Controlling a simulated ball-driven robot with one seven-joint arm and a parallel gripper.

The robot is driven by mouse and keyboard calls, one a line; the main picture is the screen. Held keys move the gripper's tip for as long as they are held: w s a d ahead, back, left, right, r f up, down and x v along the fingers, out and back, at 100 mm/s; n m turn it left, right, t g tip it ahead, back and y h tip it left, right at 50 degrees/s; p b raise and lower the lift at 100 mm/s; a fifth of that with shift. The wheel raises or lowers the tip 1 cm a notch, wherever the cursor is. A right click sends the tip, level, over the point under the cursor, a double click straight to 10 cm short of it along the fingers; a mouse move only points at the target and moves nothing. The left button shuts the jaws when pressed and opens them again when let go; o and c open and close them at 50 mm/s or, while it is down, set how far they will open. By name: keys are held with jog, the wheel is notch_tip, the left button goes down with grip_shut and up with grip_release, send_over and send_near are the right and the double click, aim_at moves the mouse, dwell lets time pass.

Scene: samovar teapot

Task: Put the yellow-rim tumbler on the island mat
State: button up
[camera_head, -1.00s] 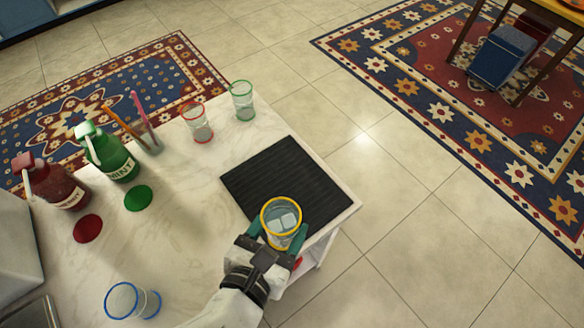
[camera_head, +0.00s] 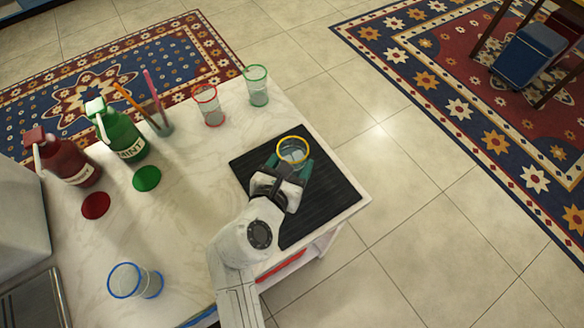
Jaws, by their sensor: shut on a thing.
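The yellow-rim tumbler (camera_head: 292,151) is a clear glass with a yellow rim, upright, with something pale inside. My gripper (camera_head: 290,165) is shut on it, with its green fingers around the glass. The island mat (camera_head: 318,208) is black and ribbed, lying at the right end of the white marble island top. The tumbler shows over the far part of the mat. My gripper and arm cover part of the mat. The tumbler's base is hidden, so I cannot tell whether it touches the mat.
A red-rim tumbler (camera_head: 210,106) and a green-rim tumbler (camera_head: 257,87) stand beyond the mat. A red bottle (camera_head: 70,162), a green bottle (camera_head: 122,138) and a holder with straws (camera_head: 160,124) stand at the left.

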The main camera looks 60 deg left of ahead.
jog(key=shift+w+a+f, duration=0.2)
jog(key=shift+a+f, duration=0.15)
jog(key=shift+f, duration=1.7)
jog(key=shift+f, duration=0.1)
jog(key=o, duration=1.1)
jog(key=shift+c, duration=0.2)
jog(key=shift+s, duration=0.1)
jog(key=v, duration=1.2)
jog(key=shift+r, duration=0.2)
jog(key=shift+w, duration=0.2)
